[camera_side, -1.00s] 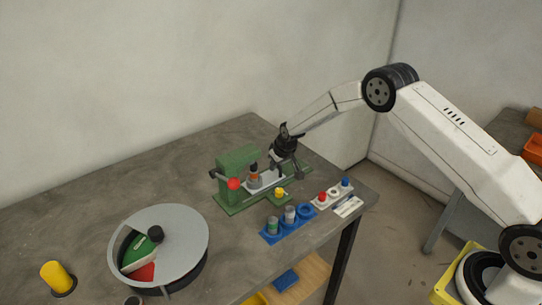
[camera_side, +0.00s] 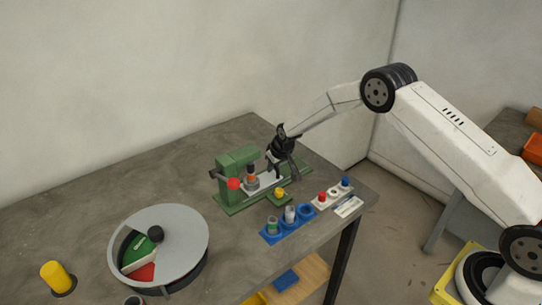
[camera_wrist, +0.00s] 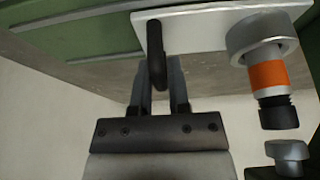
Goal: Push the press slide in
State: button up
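The green press (camera_side: 236,172) stands on the grey table, with a red ball knob (camera_side: 234,184) at its front. Its pale metal slide (camera_side: 268,182) sticks out to the right and carries a part with an orange band and black top (camera_side: 251,172). In the wrist view the slide's plate (camera_wrist: 200,28) has a dark upright handle (camera_wrist: 157,55). In the side view my gripper (camera_side: 281,168) is at the slide's right end.
A blue rack (camera_side: 288,224) with several cups and a white rack (camera_side: 332,194) with red and blue pegs stand nearby.

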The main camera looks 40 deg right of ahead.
jog(key=o, duration=0.3)
jog(key=shift+r, duration=0.1)
jog(key=shift+r, duration=3.35)
jog(key=shift+s+r, duration=0.3)
jog(key=shift+s, duration=0.05)
jog(key=s+a+r, duration=0.1)
jog(key=s+r, duration=0.1)
jog(key=s, duration=0.9)
jog(key=s+a+r+g, duration=0.1)
jog(key=s+r, duration=0.2)
jog(key=s, duration=0.8)
jog(key=s+a+r+g, duration=0.1)
jog(key=s+r, duration=0.1)
jog(key=s, duration=1)
jog(key=shift+s+r, duration=0.1)
jog(key=shift+r, duration=0.25)
